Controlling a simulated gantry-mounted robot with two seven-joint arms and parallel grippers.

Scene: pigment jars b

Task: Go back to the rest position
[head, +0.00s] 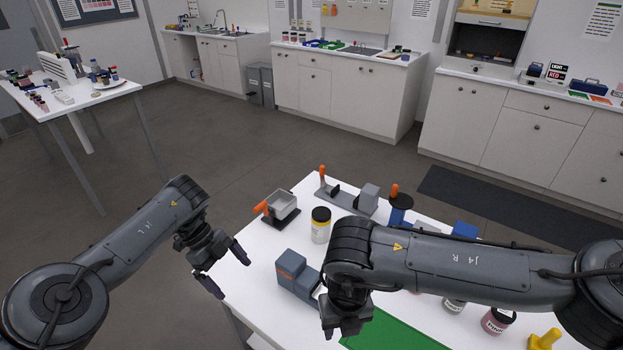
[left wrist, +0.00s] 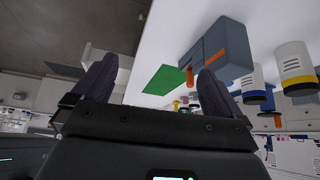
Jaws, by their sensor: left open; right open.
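My left gripper (head: 226,268) is open and empty in the head view, just off the table's left edge. Its two spread fingers also show in the left wrist view (left wrist: 155,85), with nothing between them. My right arm reaches in from the right and hides part of the table.
The white table (head: 255,255) holds a yellow-banded jar (head: 320,226), a tray with an orange handle (head: 283,206), a grey clamp-like fixture (head: 345,200), a green mat (head: 395,332) and a pink jar (head: 495,320). A side table (head: 60,108) stands far left. Open floor lies between.

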